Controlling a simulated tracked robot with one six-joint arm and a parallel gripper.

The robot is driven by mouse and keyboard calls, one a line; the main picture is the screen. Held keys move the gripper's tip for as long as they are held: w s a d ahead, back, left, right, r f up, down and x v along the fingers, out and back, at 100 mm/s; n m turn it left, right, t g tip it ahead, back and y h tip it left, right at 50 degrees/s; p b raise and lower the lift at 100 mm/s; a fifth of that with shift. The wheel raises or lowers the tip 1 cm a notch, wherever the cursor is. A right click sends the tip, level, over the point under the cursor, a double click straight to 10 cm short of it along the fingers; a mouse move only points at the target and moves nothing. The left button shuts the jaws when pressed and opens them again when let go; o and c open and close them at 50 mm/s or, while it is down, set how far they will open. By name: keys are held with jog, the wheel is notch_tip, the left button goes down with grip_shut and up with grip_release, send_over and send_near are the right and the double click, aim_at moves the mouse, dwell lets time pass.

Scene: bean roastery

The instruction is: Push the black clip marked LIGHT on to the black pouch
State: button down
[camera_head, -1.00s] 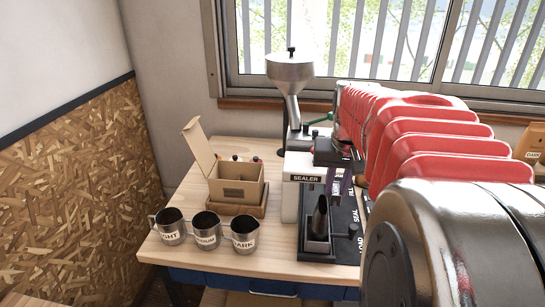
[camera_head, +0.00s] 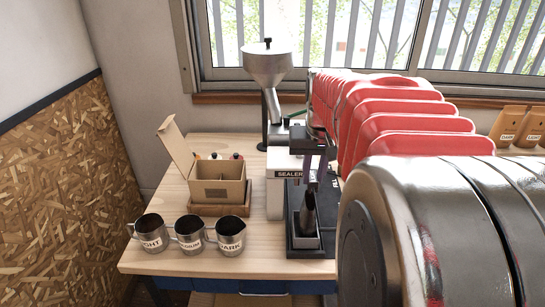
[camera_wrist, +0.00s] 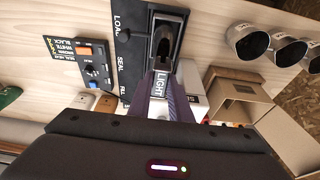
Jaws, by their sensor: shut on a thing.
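The black pouch (camera_head: 308,212) stands upright in a dark holder on the sealer's black base. Its open mouth (camera_wrist: 163,42) shows in the wrist view, beside the word LOAD. My gripper (camera_head: 314,178) is just above and behind the pouch in the head view. In the wrist view my gripper (camera_wrist: 167,100) is shut on the clip (camera_wrist: 160,83), whose white LIGHT label shows between the fingers. The clip is close to the pouch's near edge in that view. I cannot tell whether they touch. The fingers and my arm hide most of the clip in the head view.
The white sealer (camera_head: 284,190) stands close to the left of my gripper. A cardboard box (camera_head: 218,190) with a raised lid is left of it. Three labelled metal cups (camera_head: 190,234) line the bench's front left. A control box (camera_wrist: 88,62) shows in the wrist view.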

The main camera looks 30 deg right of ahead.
aim_at(309, 199)
jog(key=shift+f, duration=0.15)
jog(key=shift+f, duration=2.1)
jog(key=shift+f, duration=1)
dwell(1.3)
jog(key=c, duration=1.5)
grip_release()
jog(key=shift+c, duration=0.2)
jog(key=shift+o, duration=0.7)
jog(key=o, duration=0.3)
jog(key=shift+w+r, duration=0.1)
jog(key=shift+r, duration=3.45)
